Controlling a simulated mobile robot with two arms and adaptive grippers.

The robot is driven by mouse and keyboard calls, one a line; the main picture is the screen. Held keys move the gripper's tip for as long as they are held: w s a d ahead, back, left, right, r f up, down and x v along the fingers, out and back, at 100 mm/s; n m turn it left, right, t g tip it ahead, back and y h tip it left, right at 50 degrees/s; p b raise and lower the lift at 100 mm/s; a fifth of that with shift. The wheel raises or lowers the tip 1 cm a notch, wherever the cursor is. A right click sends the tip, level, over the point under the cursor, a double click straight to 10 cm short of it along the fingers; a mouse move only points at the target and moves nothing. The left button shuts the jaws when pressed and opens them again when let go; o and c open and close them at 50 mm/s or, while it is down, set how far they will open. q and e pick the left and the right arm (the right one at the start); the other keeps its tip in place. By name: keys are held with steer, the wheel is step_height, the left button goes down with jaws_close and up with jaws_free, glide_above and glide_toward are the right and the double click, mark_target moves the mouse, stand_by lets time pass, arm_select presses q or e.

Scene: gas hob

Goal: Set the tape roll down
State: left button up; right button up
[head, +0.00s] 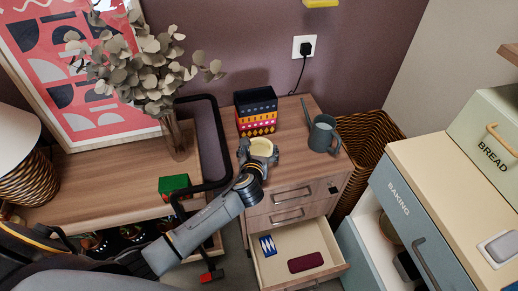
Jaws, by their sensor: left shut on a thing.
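A pale yellow tape roll (262,147) is at the end of my left arm, above the wooden top of the drawer cabinet (290,172). My left gripper (259,155) is shut on it, with the fingers around its sides. I cannot tell whether the roll touches the cabinet top, as the gripper hides its underside. My right gripper is not in view.
A patterned box stack (256,112) stands behind the roll, and a grey watering can (323,135) stands to the right. The cabinet's open drawer (270,272) holds a blue patterned item and a maroon case (305,262). A vase (174,138) stands left.

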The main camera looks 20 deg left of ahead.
arm_select(q)
steer(key=shift+f, duration=0.15)
steer(key=o, duration=1.1)
steer(key=shift+c, duration=0.2)
